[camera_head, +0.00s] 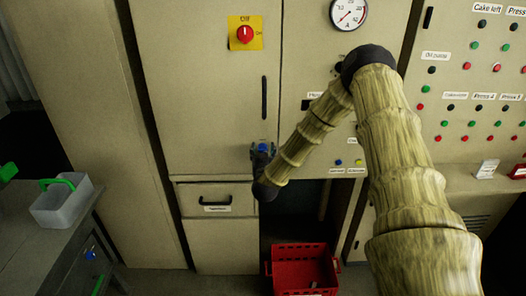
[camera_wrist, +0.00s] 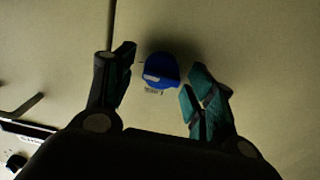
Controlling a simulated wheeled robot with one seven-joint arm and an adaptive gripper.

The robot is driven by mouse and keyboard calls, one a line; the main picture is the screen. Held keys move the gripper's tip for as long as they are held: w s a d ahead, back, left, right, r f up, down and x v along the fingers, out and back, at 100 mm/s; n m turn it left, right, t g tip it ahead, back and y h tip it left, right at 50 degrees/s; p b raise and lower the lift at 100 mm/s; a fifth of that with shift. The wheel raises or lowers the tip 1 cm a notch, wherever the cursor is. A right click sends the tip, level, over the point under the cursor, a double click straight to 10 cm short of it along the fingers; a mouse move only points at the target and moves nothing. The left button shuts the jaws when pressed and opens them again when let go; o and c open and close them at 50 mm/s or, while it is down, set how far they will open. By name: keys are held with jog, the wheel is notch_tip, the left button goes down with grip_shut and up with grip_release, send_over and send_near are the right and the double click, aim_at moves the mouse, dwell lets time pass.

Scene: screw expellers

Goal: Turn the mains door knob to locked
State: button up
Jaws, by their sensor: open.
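The blue knob (camera_wrist: 161,69) is on the beige cabinet front in the wrist view, with a white mark on its lower-left side. A small label (camera_wrist: 153,91) below it is too small to read. My gripper (camera_wrist: 156,78) is open, with one finger to the left of the knob and one to the right. Both fingers look apart from the knob, but the depth is hard to tell. In the head view my gripper (camera_head: 263,150) is at the lower edge of the cabinet door (camera_head: 205,90), and hides most of the knob.
A red rotary switch (camera_head: 244,35) on a yellow plate is higher on the door. A black handle (camera_head: 264,97) is above my gripper. A drawer (camera_head: 216,199) is below left, and a red crate (camera_head: 302,248) stands on the floor. A panel of buttons (camera_head: 475,90) is at right.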

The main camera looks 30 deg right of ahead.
grip_shut()
